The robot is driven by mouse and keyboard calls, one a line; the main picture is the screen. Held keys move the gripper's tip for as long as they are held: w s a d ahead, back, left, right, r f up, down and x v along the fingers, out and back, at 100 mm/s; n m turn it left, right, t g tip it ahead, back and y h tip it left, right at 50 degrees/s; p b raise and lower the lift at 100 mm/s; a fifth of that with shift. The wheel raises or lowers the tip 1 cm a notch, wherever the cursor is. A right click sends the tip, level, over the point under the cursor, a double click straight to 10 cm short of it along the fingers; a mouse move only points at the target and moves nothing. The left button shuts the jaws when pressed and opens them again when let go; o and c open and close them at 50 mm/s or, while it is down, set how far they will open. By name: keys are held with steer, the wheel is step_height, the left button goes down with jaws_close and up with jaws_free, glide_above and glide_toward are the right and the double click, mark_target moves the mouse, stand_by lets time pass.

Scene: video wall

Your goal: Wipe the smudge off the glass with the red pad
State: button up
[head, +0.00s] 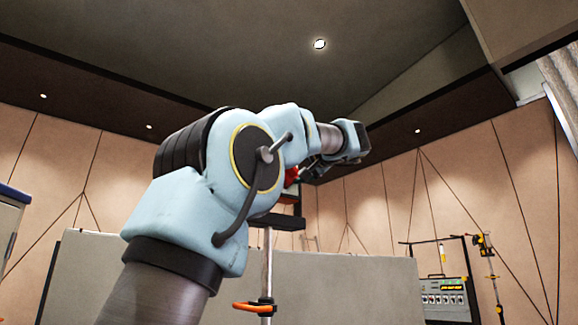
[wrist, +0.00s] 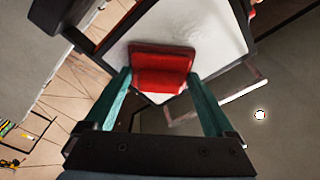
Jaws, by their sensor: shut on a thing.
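The red pad (wrist: 163,58) is between the two teal fingers of my gripper (wrist: 159,78), which is shut on it. In the wrist view the pad lies across a pale, dark-framed pane (wrist: 218,40), which looks like the glass. I cannot tell whether the pad touches it. I cannot make out a clear smudge; the pad and fingers cover part of the pane. In the head view my arm hides most of my gripper (head: 302,171), and only a bit of the red pad (head: 291,177) shows.
A thin metal pole (head: 267,265) with an orange clamp lever (head: 254,307) stands behind my arm. A grey partition (head: 345,285) runs behind it. A rack with a control unit (head: 443,293) and a yellow tool on a stand (head: 484,245) are at the right.

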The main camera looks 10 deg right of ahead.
steer(key=shift+w+d+f, duration=0.1)
steer(key=shift+w+d, duration=0.15)
steer(key=shift+d, duration=0.3)
steer(key=shift+w+d+f, duration=0.1)
steer(key=shift+w+d, duration=0.15)
steer(key=shift+d, duration=0.25)
steer(key=shift+s+a+b, duration=0.3)
steer(key=shift+a+b, duration=0.15)
steer(key=shift+a, duration=0.05)
steer(key=shift+s+a+b, duration=0.25)
steer(key=shift+a+b, duration=0.2)
steer(key=shift+s+a+r, duration=0.15)
steer(key=shift+s+a, duration=0.05)
steer(key=shift+a, duration=0.2)
steer(key=s+a+b, duration=0.3)
steer(key=a+b, duration=0.2)
steer(key=a, duration=0.2)
steer(key=shift+d, duration=0.1)
